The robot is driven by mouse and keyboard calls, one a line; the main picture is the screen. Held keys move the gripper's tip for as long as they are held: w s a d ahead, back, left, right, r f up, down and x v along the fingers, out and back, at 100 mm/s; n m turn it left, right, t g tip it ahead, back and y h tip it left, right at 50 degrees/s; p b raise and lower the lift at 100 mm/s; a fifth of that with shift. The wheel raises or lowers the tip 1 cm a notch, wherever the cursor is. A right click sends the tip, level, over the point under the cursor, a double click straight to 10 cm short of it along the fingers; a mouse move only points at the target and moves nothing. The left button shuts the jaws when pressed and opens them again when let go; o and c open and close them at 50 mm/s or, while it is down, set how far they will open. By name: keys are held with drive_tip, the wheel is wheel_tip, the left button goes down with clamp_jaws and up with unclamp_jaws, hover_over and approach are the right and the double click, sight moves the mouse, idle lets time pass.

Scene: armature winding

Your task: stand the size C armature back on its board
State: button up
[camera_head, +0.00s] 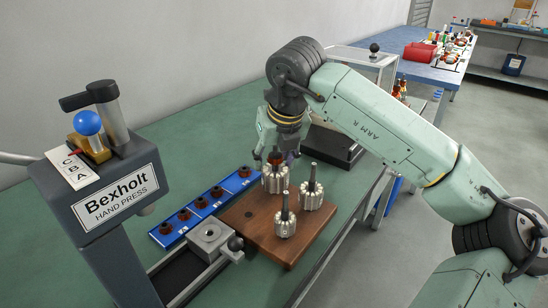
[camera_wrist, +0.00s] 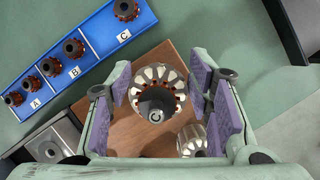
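The size C armature (camera_wrist: 170,75) is a pale slotted core with a copper-coloured ring and a grey shaft end on top. Two other armatures, one nearer (camera_head: 285,226) and one to the right (camera_head: 311,199), stand upright on the board.
A blue tray (camera_head: 229,187) with copper-ringed parts, marked A, B and C, lies left of the board. The grey hand press (camera_head: 100,200) stands at the left, with a metal block (camera_head: 209,236) beside the board. A dark box (camera_head: 335,148) stands behind.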

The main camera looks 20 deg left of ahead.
drive_tip(key=o, duration=0.5)
drive_tip(key=shift+r, duration=0.15)
idle(0.3)
drive_tip(key=shift+r+p, duration=1.2)
drive_tip(key=shift+r, duration=0.95)
